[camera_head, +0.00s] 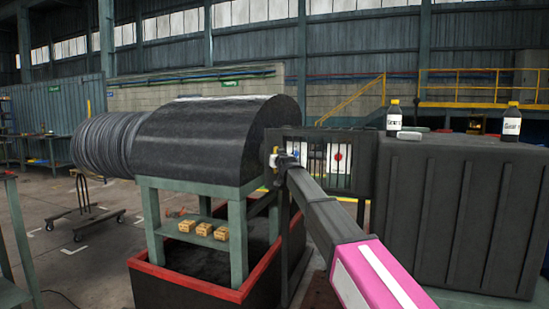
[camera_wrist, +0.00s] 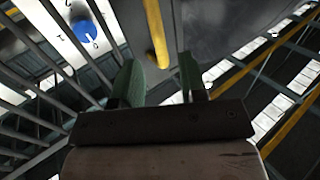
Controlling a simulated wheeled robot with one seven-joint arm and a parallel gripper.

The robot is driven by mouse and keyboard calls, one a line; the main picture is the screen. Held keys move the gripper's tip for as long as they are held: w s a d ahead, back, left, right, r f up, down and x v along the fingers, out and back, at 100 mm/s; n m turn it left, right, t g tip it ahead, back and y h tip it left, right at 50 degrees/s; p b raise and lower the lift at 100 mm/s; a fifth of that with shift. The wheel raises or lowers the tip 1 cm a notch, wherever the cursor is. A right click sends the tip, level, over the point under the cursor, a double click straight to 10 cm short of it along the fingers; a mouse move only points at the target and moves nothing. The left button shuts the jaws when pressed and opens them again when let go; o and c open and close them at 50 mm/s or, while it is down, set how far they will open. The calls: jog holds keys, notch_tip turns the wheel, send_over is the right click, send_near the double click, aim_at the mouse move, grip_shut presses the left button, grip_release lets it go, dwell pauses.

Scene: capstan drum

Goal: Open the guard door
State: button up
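A dark barred panel (camera_head: 362,168), which looks like the guard door, stands right of the black rounded drum housing (camera_head: 200,138). Behind its bars are white plates, one with a red round mark and one with a blue one. In the wrist view a yellow bar (camera_wrist: 156,35), apparently a handle, runs down from the top edge and ends just beyond my fingers. My gripper (camera_wrist: 160,82) is open, its two green fingers apart with nothing seen between them. In the head view my gripper (camera_head: 278,163) is at the panel's left end; contact cannot be told.
A large black ribbed cabinet (camera_head: 455,215) with bottles (camera_head: 394,118) on top stands right of my arm. A green stand (camera_head: 200,190) with yellow-brown boxes (camera_head: 204,229) and a red-rimmed pit (camera_head: 185,283) lie left. Open floor shows farther left.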

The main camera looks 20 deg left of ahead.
aim_at(275, 170)
jog(key=x, duration=0.5)
jog(key=shift+w+a, duration=0.15)
jog(key=shift+w, duration=0.15)
jog(key=shift+c, duration=0.4)
grip_shut()
jog(key=shift+s, duration=0.15)
